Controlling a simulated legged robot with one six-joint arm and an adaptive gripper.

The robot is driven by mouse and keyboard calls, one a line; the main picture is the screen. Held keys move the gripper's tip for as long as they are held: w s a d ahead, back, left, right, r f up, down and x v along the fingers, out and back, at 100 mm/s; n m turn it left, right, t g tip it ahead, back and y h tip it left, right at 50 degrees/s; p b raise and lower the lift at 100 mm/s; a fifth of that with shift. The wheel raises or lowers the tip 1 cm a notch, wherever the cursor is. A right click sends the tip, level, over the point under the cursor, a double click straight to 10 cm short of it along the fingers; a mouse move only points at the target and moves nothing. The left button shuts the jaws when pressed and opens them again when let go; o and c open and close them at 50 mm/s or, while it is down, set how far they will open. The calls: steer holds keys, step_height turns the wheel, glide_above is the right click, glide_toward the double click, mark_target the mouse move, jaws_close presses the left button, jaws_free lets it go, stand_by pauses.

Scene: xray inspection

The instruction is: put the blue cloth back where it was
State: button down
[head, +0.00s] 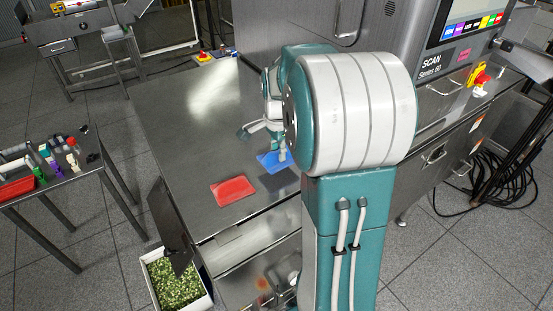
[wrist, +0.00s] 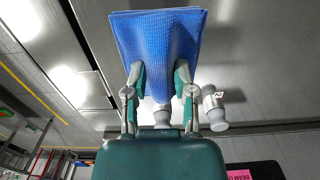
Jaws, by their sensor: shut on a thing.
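The blue cloth (head: 270,161) is at my gripper (head: 264,137), over the steel table (head: 180,120) and just behind the red cloth. In the wrist view, both fingers of my gripper (wrist: 160,70) are closed on the near part of the blue cloth (wrist: 155,30), which bunches between them and spreads out flat beyond the fingertips. A dark shadow lies on the table beside the cloth, and it looks held a little above the surface. My arm hides part of the gripper in the head view.
A red cloth (head: 232,191) lies flat near the table's front edge. The scanner (head: 400,40) stands at the right rear. A side table (head: 60,170) with small items is at the left. A bin of green bits (head: 175,283) stands below. The table's left half is clear.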

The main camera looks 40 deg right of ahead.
mark_target(277, 160)
steer(key=f, duration=0.3)
steer(key=shift+w+f, duration=0.25)
steer(key=shift+f, duration=0.1)
steer(key=shift+c, duration=2.2)
jaws_free()
